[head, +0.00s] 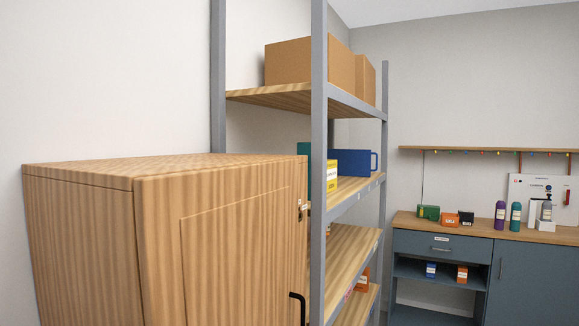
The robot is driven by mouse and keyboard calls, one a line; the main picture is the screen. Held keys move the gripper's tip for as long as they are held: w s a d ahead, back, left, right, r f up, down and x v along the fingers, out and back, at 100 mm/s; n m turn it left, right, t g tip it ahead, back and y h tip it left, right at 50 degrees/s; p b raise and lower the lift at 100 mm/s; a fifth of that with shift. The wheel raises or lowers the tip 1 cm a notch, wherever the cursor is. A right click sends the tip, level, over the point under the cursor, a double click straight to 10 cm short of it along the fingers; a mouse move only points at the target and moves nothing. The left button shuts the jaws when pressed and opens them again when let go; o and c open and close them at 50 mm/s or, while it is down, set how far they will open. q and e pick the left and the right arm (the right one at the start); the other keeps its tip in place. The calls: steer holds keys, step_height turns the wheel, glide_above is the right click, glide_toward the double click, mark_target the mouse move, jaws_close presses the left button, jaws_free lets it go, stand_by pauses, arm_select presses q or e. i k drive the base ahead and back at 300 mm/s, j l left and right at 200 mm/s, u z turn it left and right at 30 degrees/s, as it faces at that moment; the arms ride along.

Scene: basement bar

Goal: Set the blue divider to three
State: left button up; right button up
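The blue divider (350,162) stands upright on the middle shelf (352,188) of the grey-framed rack in the head view. It is a flat panel with a loop-shaped handle at its right end. Its left part is hidden behind the rack's front post and a yellow box. Small labels (358,197) sit along the shelf's front edge, too small to read. Neither of my grippers is in view.
A wooden cabinet (215,235) with a black handle (298,304) blocks the rack's left side. A yellow box (332,176) and a teal panel (304,150) stand near the divider. Cardboard boxes (300,62) fill the top shelf. A blue-grey counter (440,265) stands behind right.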

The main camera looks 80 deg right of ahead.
mark_target(350, 162)
steer(key=z, duration=3.3)
steer(key=u, duration=0.3)
steer(key=i+l+u, duration=0.7)
steer(key=l, duration=0.1)
